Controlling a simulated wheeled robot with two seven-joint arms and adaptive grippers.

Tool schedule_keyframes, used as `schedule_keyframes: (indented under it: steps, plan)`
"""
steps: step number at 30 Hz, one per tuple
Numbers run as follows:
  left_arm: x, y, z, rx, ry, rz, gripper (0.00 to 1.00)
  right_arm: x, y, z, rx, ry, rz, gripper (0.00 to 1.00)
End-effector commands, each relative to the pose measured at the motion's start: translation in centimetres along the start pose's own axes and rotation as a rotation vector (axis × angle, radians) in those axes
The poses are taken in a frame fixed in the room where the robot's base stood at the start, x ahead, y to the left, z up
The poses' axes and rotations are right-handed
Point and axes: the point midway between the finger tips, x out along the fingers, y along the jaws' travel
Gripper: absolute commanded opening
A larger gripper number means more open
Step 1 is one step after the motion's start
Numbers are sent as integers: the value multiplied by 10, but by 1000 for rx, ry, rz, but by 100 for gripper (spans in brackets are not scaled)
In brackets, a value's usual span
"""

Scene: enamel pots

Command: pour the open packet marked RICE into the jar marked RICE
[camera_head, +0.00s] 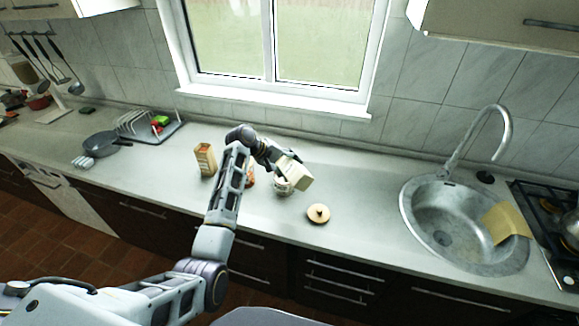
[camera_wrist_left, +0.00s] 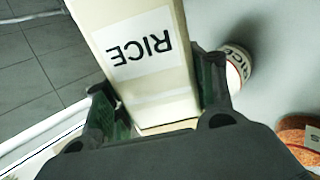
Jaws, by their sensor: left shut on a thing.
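My left gripper (camera_head: 277,163) is shut on the pale packet marked RICE (camera_head: 296,171). In the left wrist view the fingers (camera_wrist_left: 158,88) press both sides of the packet (camera_wrist_left: 140,45), and its label reads upside down. In the head view the packet is tilted, just above and beside a whitish jar (camera_head: 282,188), partly covering it. A white jar with a label (camera_wrist_left: 238,68) also shows in the wrist view, right of the packet; its lettering is too small to read surely. I cannot tell whether anything is flowing out. My right gripper is not in view.
The sink (camera_head: 440,235) is right; the counter between is clear.

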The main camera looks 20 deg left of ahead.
Motion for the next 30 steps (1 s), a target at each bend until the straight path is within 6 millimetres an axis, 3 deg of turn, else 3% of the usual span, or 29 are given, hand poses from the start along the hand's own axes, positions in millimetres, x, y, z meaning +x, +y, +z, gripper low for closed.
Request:
schedule_keyframes:
  steps: [14, 30]
  plan:
    - [-1, 1, -1, 1, 2, 2, 12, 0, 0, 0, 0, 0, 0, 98]
    - [-8, 8, 1, 265, 267, -1, 12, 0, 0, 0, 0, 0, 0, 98]
